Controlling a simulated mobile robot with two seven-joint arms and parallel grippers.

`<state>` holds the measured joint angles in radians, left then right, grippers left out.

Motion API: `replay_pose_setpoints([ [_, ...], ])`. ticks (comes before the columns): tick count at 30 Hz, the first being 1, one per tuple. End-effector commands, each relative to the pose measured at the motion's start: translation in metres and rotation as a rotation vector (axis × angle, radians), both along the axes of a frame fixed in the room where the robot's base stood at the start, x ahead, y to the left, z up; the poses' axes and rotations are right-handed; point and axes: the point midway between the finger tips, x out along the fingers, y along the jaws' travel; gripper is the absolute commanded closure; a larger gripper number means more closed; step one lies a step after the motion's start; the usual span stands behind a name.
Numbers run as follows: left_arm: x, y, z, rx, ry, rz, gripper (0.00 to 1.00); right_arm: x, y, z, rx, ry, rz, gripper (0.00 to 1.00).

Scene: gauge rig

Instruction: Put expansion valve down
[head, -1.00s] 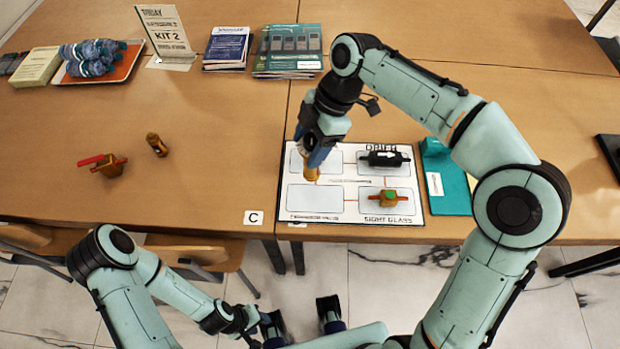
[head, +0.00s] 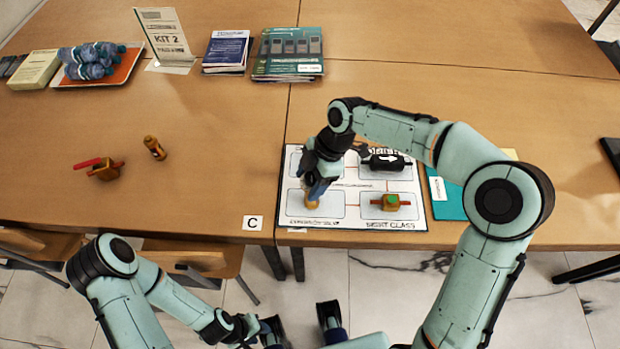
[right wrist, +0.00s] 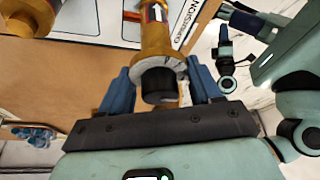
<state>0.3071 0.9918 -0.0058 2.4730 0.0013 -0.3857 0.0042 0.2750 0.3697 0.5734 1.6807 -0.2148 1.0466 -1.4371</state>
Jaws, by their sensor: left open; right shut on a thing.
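The expansion valve (head: 312,203) is a brass-coloured part, mostly hidden by my right gripper (head: 314,187) in the head view. It is over the lower left box of the printed board (head: 292,213), labelled for the expansion valve. My right gripper is shut on it. In the right wrist view the valve (right wrist: 158,42) has a white arrow label and a dark end between the blue fingers. I cannot tell whether it touches the board. My left gripper (head: 302,326) is open and empty at the bottom of the head view, away from the table.
On the board, a black drier (head: 388,160) lies upper right and a brass sight glass (head: 390,202) lower right. A red-handled valve (head: 101,169) and a small brass part (head: 154,147) lie left. A teal folder (head: 447,200) is right. Booklets stand at the back.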

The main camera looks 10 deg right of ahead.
Motion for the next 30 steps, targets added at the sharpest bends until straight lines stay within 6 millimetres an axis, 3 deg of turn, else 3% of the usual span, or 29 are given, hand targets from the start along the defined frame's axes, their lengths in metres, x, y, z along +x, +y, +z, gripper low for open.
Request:
replay_pose_setpoints([
  [6,-0.001,0.0,-0.002,0.0,0.001,0.0,0.57,0.0,0.0,-0.003,0.001,-0.001,0.001,0.97],
  [7,-0.001,0.0,-0.002,0.0,0.001,0.0,0.57,0.0,0.0,-0.003,0.0,0.0,0.0,0.27],
  [9,0.0,0.0,-0.001,0.0,0.0,0.0,0.57,0.0,0.0,-0.002,0.0,0.0,0.0,0.11],
  [20,0.0,0.0,0.001,0.0,0.0,0.0,0.57,0.001,-0.001,0.004,0.0,-0.002,-0.001,0.11],
  [23,0.001,0.0,0.003,0.0,-0.001,0.0,0.57,0.002,-0.006,0.016,0.0,-0.004,-0.003,0.11],
  [30,0.003,0.0,0.01,0.0,-0.003,0.0,0.57,0.006,-0.025,0.064,0.0,-0.006,-0.002,0.11],
])
